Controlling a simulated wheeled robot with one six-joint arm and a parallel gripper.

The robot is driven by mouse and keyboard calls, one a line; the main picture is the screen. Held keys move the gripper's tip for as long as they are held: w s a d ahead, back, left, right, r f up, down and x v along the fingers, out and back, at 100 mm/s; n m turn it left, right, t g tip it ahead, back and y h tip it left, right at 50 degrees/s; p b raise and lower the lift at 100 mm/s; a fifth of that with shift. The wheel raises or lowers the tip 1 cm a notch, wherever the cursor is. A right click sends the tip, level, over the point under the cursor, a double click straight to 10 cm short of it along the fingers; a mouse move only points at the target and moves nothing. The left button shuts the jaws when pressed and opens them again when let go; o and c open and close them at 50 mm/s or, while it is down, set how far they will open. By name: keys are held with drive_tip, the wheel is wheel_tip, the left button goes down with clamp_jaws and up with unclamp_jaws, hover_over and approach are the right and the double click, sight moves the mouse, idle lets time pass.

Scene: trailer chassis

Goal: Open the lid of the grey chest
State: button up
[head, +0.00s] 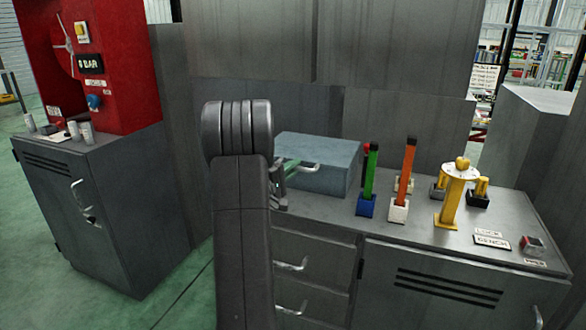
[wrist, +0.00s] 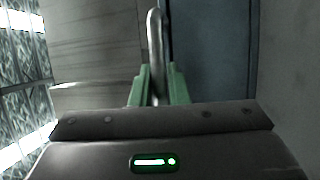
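The grey chest (head: 335,165) sits on the metal bench with its lid down. A pale bar handle (head: 306,168) is on its front. My gripper (head: 285,172) is at the left end of this handle, partly hidden behind my own arm in the head view. In the wrist view, the green fingers of my gripper (wrist: 158,85) stand close together on both sides of the handle (wrist: 155,40), with little or no gap. The blue-grey chest face (wrist: 210,55) fills the area right of the handle.
On the bench (head: 430,235), right of the chest, stand a green stick (head: 371,170), an orange stick (head: 406,165) and a yellow stand (head: 454,195). A red panel (head: 110,60) stands on a cabinet (head: 110,190) at left. Grey walls rise close behind the chest.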

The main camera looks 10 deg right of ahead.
clamp_jaws()
